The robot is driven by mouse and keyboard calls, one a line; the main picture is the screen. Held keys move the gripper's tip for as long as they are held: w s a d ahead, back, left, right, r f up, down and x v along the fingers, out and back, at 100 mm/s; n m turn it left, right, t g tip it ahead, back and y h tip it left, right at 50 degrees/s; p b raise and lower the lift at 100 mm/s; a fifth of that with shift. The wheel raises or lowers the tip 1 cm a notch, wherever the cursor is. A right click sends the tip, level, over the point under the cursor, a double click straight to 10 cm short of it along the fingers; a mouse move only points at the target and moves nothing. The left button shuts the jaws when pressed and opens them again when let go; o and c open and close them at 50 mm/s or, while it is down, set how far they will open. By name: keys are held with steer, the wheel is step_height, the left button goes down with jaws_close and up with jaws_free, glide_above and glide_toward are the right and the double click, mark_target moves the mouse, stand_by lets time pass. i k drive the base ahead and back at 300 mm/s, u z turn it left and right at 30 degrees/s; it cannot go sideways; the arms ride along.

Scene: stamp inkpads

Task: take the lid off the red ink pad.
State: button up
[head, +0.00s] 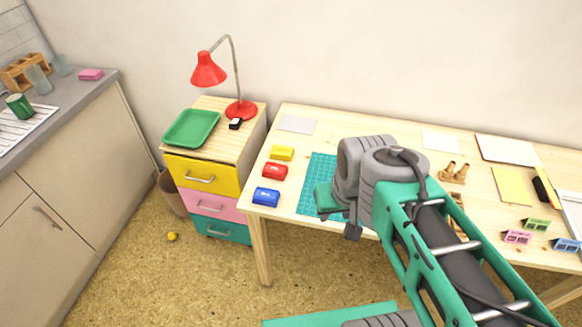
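The red ink pad (275,171) lies near the left end of the wooden desk, between a yellow pad (282,153) and a blue pad (266,197). Its top looks red and closed, with a small darker mark; the seam between lid and base is too small to make out. My gripper (349,226) hangs over the desk to the right of and nearer than the red pad, well apart from it. My wrist hides part of the gripper, and the gap between its fingers does not show. I see nothing held.
A green cutting mat (312,182) lies between the pads and my arm. A drawer unit left of the desk bears a green tray (191,128) and a red lamp (241,110).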

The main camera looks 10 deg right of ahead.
mark_target(276, 170)
steer(key=i, duration=0.9)
steer(key=u, duration=2.1)
